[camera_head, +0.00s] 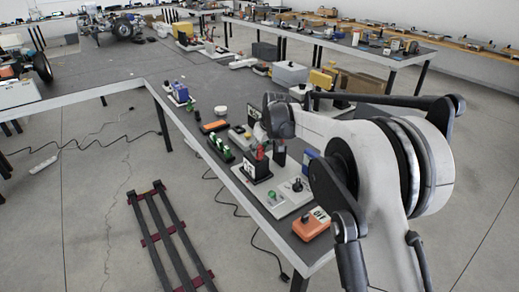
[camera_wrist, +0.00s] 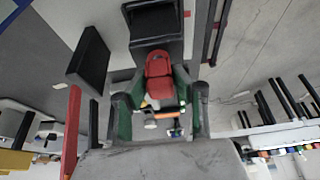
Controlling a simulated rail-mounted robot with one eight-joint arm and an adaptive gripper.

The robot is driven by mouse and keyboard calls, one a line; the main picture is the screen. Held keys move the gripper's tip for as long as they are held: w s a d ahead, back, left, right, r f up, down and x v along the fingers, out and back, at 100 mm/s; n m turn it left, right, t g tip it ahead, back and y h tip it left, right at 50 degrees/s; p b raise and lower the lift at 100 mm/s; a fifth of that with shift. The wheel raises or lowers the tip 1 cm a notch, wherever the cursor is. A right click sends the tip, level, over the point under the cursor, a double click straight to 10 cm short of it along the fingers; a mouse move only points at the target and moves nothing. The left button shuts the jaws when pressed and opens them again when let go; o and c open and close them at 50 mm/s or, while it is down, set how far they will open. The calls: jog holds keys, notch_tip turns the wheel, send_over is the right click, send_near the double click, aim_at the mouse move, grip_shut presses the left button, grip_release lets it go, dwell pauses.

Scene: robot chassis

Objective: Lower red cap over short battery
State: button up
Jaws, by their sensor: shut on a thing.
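The red cap (camera_wrist: 158,75) is held between my gripper's (camera_wrist: 158,92) two green-padded fingers in the wrist view. In the head view the cap shows as a small red patch (camera_head: 260,152) under my gripper (camera_head: 264,142), just above or at a black block with a white label (camera_head: 256,170). This block appears to be a battery. In the wrist view a black block (camera_wrist: 153,18) lies just beyond the cap, and another black block (camera_wrist: 88,60) stands to the left. I cannot tell whether the cap touches a block. My arm hides part of the area.
An orange device (camera_head: 312,226) sits near the table's front corner. A pale board with a green knob (camera_head: 272,199) lies beside the black block. Green items (camera_head: 221,149) and an orange-topped case (camera_head: 214,126) are to the left. The table's left edge is close.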

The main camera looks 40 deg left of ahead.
jog(key=shift+f+b, duration=0.4)
jog(key=shift+f, duration=0.25)
jog(key=o, duration=0.9)
jog(key=v, duration=1.2)
jog(key=shift+w+r, duration=0.1)
